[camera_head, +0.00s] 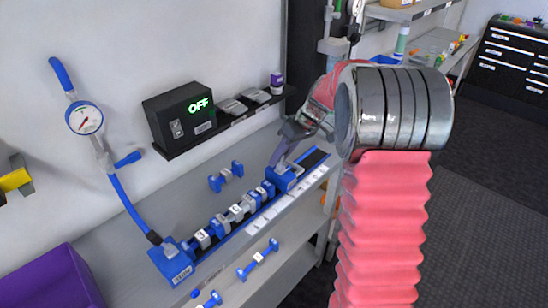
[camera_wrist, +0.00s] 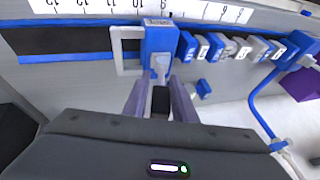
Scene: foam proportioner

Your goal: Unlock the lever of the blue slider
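The blue slider (camera_wrist: 158,38) sits on the dark, blue-edged rail in the wrist view, with a light grey frame beside it on the left. Its pale grey lever (camera_wrist: 161,67) sticks out from the slider toward my gripper. My gripper (camera_wrist: 160,82) has its two grey fingers apart, one on each side of the lever's end; I cannot tell whether they touch it. In the head view the blue slider (camera_head: 286,178) is near the right end of the rail, and my gripper (camera_head: 279,158) reaches down to it, hiding most of the lever.
A row of numbered blue and grey blocks (camera_head: 232,213) stands along the rail, left of the slider. A numbered scale strip (camera_wrist: 200,10) runs beside the rail. A black box reading OFF (camera_head: 182,118), a gauge with blue hose (camera_head: 85,119) and a purple bin (camera_head: 52,280) stand farther left.

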